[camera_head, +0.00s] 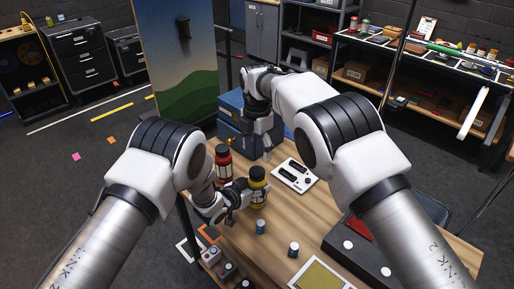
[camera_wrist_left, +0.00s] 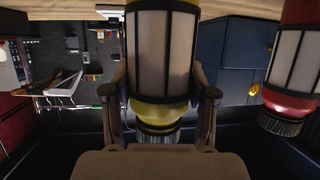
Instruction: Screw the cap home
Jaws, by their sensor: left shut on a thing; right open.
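A yellow bottle (camera_head: 258,188) with a dark cap (camera_head: 258,173) stands upright at the table's left side. My left gripper (camera_head: 244,196) is shut on the bottle's body. The left wrist view shows the bottle (camera_wrist_left: 160,60) upside down between the two fingers, with its ribbed dark cap (camera_wrist_left: 160,139) at the bottom. The cap sits at the bottle's neck; I cannot tell how tight it is. My right gripper (camera_head: 266,154) is open and empty, behind and above the yellow bottle, apart from it. A red bottle (camera_head: 223,165) with a dark cap stands just left of the yellow one.
A white panel (camera_head: 295,175) with dark slots lies right of the bottles. Blue boxes (camera_head: 232,134) stand behind. Small blue cylinders (camera_head: 260,227) sit in front. A black panel (camera_head: 375,262) with white buttons lies at right. Small button boxes (camera_head: 211,256) are at the front left.

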